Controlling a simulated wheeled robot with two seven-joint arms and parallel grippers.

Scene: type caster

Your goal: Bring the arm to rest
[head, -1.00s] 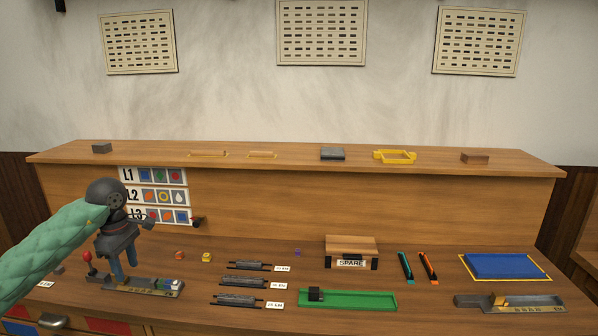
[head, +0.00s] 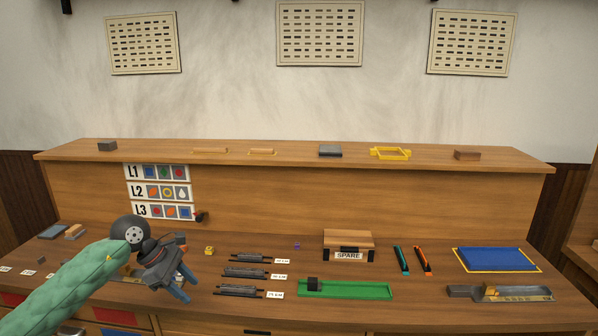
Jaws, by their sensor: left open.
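My left arm comes in from the lower left in a green padded sleeve. Its dark gripper (head: 186,284) is open, its blue fingers pointing down and to the right. No object shows between the fingers. My right gripper is not in view.
A wooden bench has a raised back shelf (head: 290,150). Right of my gripper are several dark rollers (head: 245,273), a green tray (head: 350,290), a SPARE box (head: 347,243), a blue pad (head: 495,259) and a metal composing stick (head: 510,293). A yellow block (head: 209,251) is near.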

